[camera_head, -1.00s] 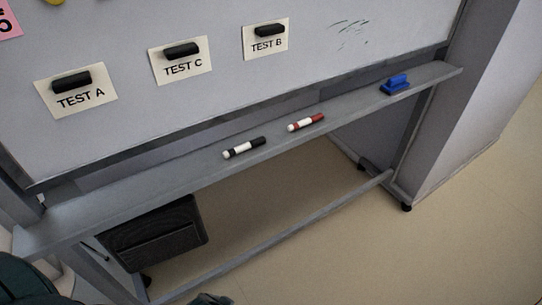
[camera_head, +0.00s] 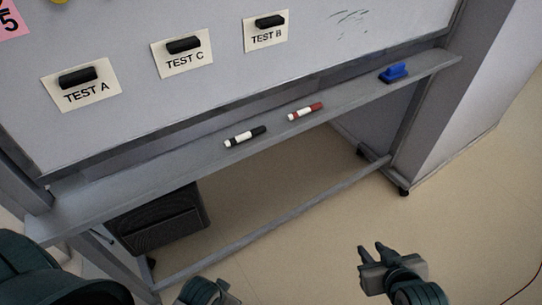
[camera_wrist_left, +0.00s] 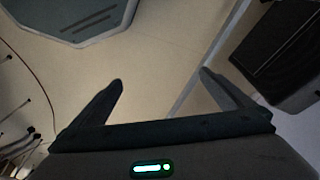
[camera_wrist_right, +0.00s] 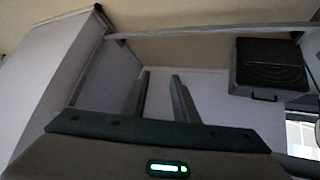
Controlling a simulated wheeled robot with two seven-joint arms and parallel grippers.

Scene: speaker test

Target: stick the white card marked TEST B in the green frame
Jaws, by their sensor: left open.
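The white card marked TEST B (camera_head: 267,38) hangs on the whiteboard, upper middle in the head view, under a black magnet (camera_head: 270,21). No green frame shows in any view. My right gripper (camera_head: 371,248) is low in the head view, well below the board, empty, its two fingers apart; they also show in the right wrist view (camera_wrist_right: 160,80). My left gripper is partly cut off at the bottom of the head view.
Cards TEST A (camera_head: 85,97) and TEST C (camera_head: 183,62) hang left of TEST B under black magnets. The tray (camera_head: 180,165) carries a black marker (camera_head: 245,136), a red marker (camera_head: 305,112) and a blue eraser (camera_head: 394,73). A black case (camera_head: 160,225) stands below.

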